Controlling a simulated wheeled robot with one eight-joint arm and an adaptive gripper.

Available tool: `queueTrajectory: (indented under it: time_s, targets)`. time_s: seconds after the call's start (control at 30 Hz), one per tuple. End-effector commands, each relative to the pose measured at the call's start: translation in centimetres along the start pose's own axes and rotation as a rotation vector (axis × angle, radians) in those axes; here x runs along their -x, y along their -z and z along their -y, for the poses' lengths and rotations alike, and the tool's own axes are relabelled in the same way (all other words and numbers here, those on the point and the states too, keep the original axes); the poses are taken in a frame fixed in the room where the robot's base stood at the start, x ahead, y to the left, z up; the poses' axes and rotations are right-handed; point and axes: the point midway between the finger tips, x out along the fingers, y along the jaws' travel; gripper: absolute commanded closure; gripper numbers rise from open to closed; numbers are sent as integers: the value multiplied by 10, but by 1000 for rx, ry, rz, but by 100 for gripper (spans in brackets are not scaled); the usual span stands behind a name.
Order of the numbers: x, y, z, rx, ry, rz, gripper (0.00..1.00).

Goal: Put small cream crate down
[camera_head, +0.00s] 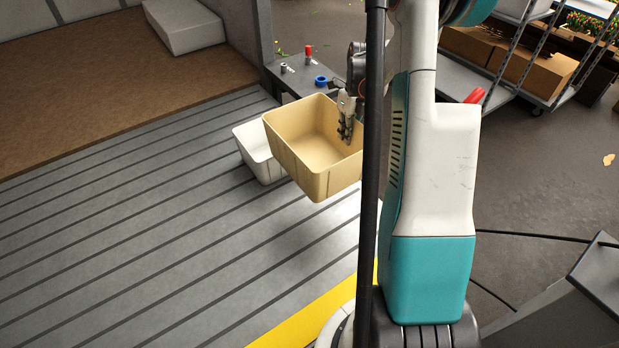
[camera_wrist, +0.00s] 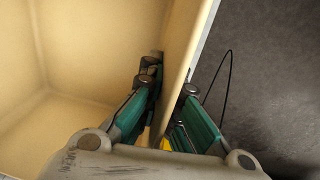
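The small cream crate (camera_head: 318,174) is in the middle of the head view, empty and tilted a little. It appears held up above the grooved grey floor. My gripper (camera_head: 346,122) is at its right side, partly hidden by my arm and a dark pole. In the wrist view, the fingers of my gripper (camera_wrist: 170,105) lie on both sides of the wall of the cream crate (camera_wrist: 180,60), shut on it. The right end of the crate is hidden in the head view.
A white crate (camera_head: 258,152) stands on the grooved floor (camera_head: 130,230) just behind and left of the cream crate. A dark bench (camera_head: 312,76) with small items is behind. A yellow strip (camera_head: 305,322) marks the near floor edge. The floor at left is clear.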

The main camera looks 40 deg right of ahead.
Motion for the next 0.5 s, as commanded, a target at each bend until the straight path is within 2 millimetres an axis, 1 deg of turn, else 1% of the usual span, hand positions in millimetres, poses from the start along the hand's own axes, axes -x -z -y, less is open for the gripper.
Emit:
queueTrajectory:
  time_s: [0.03, 0.5]
  targets:
    - [-10, 0, 2, -4, -1, 0, 100]
    - [-117, -1, 12, -1, 0, 0, 100]
